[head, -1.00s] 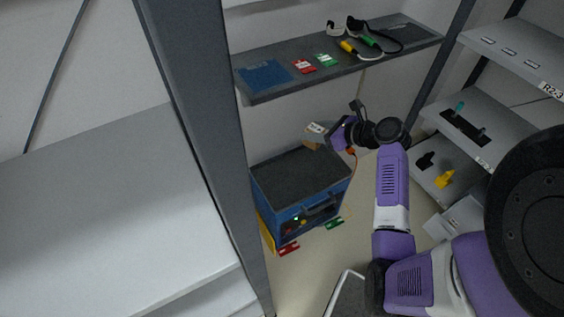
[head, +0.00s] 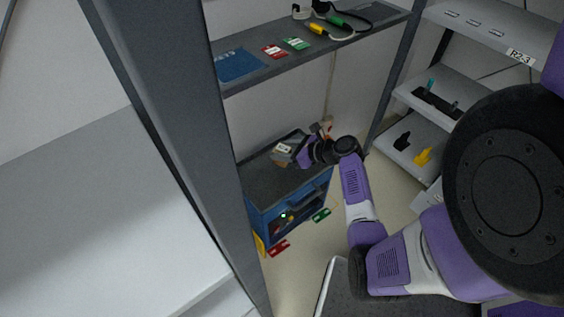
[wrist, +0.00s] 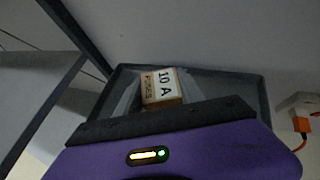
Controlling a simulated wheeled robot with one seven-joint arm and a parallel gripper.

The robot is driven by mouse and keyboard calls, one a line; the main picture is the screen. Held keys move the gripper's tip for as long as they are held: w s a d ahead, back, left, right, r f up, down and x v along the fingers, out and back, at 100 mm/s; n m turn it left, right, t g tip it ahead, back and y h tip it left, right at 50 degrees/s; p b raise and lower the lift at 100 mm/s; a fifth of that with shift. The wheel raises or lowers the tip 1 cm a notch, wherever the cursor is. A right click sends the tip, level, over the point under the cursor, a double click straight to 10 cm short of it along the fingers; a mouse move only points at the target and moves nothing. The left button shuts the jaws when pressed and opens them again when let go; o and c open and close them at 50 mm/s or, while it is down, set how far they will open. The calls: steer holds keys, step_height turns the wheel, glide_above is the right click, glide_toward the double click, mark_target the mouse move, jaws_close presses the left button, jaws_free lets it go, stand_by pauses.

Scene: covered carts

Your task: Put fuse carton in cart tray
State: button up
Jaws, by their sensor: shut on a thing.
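The fuse carton is a small brown box with a white label reading "10 A FUSES" (wrist: 162,87). My gripper (head: 291,154) is shut on the carton, which also shows at its tip in the head view (head: 281,152). The cart is a blue box with a dark grey recessed top, the cart tray (head: 262,183). In the head view the carton appears over the tray's right, far part. In the wrist view the tray's rim (wrist: 262,95) surrounds the carton. I cannot tell whether the carton touches the tray floor.
A grey shelf (head: 330,45) with a blue mat, red and green cards and cabled tools hangs above and behind the cart. A dark post (head: 185,150) stands at the left. Red (head: 279,248) and green (head: 321,215) pieces lie by the cart. An orange plug (wrist: 301,124) is at the right.

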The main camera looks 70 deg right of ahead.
steer(key=shift+f+b, duration=0.85)
steer(key=shift+f, duration=1.55)
steer(key=o, duration=1.4)
steer(key=shift+r, duration=0.1)
steer(key=p+v, duration=0.3)
steer(key=v, duration=0.8)
steer(key=s+a+f+n+g+h, duration=0.1)
steer(key=s+a+f+n+g, duration=0.1)
steer(key=a+n, duration=0.7)
steer(key=s+a+f+n+g, duration=0.15)
steer(key=a+n, duration=0.45)
steer(key=a, duration=0.6)
steer(key=s+a+r+n+t+y, duration=0.1)
steer(key=a+r+n+t, duration=0.1)
steer(key=a+r+n, duration=0.3)
steer(key=s+a+r+n+t+y, duration=0.1)
steer(key=s+a+r+n+t, duration=0.1)
steer(key=a+r+n, duration=0.4)
steer(key=s+a+r+n+t+y, duration=0.1)
steer(key=a+r+n, duration=0.4)
steer(key=r+n, duration=0.6)
steer(key=shift+s+a+r+n+t, duration=0.15)
steer(key=shift+r+t, duration=0.1)
steer(key=shift+r, duration=0.3)
steer(key=shift+s+a+r+n+t, duration=0.1)
steer(key=shift+s+r+t, duration=0.15)
steer(key=shift+r, duration=0.3)
steer(key=shift+s+a+r+n+t, duration=0.15)
steer(key=shift+r+t, duration=0.1)
steer(key=shift+r, duration=0.25)
